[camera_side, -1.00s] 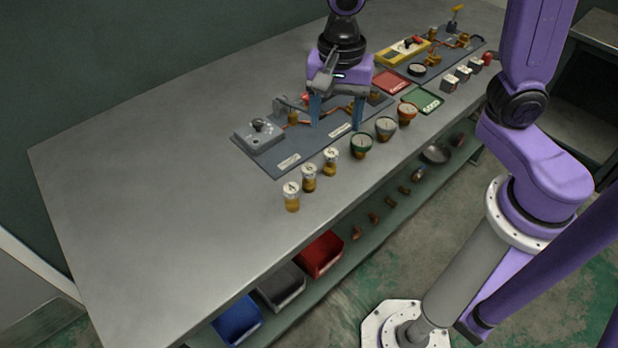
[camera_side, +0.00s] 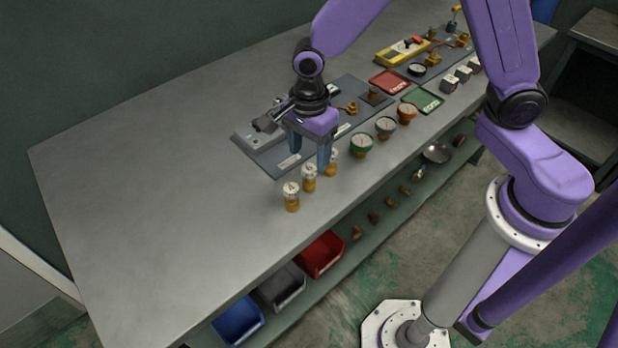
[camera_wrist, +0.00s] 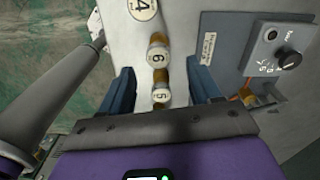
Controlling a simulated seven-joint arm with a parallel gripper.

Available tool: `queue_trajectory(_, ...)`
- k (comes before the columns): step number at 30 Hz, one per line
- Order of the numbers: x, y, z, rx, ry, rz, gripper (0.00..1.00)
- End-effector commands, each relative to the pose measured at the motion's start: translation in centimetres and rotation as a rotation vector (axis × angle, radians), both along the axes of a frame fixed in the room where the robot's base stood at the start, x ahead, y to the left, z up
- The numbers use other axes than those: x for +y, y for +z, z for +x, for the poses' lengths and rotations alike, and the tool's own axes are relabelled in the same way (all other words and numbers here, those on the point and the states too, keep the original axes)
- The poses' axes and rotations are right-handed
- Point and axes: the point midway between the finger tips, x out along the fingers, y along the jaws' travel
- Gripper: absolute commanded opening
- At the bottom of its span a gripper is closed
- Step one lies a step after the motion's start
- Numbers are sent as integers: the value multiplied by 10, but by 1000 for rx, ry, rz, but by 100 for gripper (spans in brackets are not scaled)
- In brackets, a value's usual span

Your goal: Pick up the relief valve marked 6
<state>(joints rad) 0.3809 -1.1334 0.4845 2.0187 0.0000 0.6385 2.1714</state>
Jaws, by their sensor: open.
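The relief valve marked 6 (camera_wrist: 158,55) has a round white cap and a brass body. In the wrist view it is in the middle of a row, with the valve marked 5 (camera_wrist: 160,95) below it and a cap marked 4 (camera_wrist: 142,8) at the top edge. In the side view it appears to be the middle valve (camera_side: 309,178), standing upright. My gripper (camera_side: 309,155) is open and empty above the row's far end, near the far valve (camera_side: 332,162), which it partly hides. In the wrist view my gripper's fingers (camera_wrist: 160,82) frame the row without visible contact.
A dark mat with a grey knob box (camera_wrist: 285,55) lies beside the valves. Gauges (camera_side: 361,145) stand along the front edge, beyond the row. Red (camera_side: 390,82) and green (camera_side: 424,100) trays lie farther back. The table (camera_side: 150,190) is clear at left.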

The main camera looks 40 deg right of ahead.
Motion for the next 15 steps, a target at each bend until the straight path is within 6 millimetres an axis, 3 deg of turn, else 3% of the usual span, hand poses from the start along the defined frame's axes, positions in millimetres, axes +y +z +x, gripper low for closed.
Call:
queue_trajectory(3, 0, -16, -1, 3, 1, -2, 63)
queue_trajectory(15, 1, -45, -2, 3, 2, -2, 63)
